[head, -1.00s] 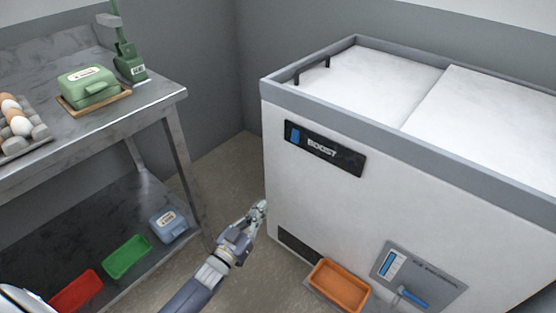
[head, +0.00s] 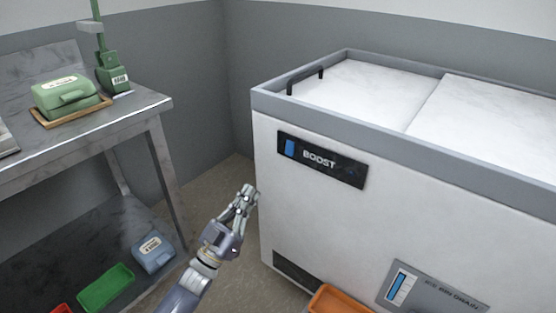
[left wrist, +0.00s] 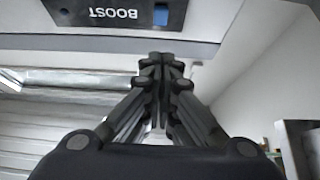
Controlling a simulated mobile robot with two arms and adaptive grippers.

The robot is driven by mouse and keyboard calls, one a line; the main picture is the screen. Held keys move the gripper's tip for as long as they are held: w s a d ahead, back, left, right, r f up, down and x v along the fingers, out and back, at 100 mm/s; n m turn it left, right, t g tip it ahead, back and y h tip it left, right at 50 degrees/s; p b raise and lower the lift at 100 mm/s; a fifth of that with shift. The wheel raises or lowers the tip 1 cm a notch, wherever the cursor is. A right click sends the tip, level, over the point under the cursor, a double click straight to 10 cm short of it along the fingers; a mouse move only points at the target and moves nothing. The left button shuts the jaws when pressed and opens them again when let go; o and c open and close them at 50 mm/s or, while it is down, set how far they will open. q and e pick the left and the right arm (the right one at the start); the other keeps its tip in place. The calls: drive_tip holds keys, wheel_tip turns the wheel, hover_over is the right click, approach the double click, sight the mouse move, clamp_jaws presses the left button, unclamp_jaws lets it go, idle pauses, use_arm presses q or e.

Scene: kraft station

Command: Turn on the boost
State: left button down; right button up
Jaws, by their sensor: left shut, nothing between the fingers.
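The boost panel (head: 336,165) is a black plate on the upper front of the white chest freezer (head: 330,222), with the word BOOST and a blue switch (head: 289,148) at its left end. My left gripper (head: 249,190) is shut and empty, just left of the freezer's front and lower than the panel in the head view. The left wrist view shows the shut fingers (left wrist: 162,62) with the panel (left wrist: 112,14) upside down beyond them and the blue switch (left wrist: 160,15) near its end. The fingers appear apart from the switch. My right gripper is out of view.
A steel table (head: 140,117) on the left holds a green box (head: 68,95) and a green tool (head: 113,75). Its lower shelf holds a green tray (head: 106,288) and a blue box (head: 153,253). An orange tray (head: 338,301) and a drain panel (head: 440,290) are low by the freezer.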

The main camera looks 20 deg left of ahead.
use_arm(q)
approach(289, 143)
wheel_tip(289, 143, up, 4)
drive_tip(key=w, duration=0.1)
drive_tip(key=w+d+b, duration=0.1)
drive_tip(key=w+f, duration=0.1)
drive_tip(key=shift+w+d+b, duration=0.15)
drive_tip(key=shift+w+b, duration=0.15)
drive_tip(key=shift+b, duration=0.05)
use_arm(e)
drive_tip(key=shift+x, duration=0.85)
use_arm(q)
drive_tip(key=shift+f, duration=0.1)
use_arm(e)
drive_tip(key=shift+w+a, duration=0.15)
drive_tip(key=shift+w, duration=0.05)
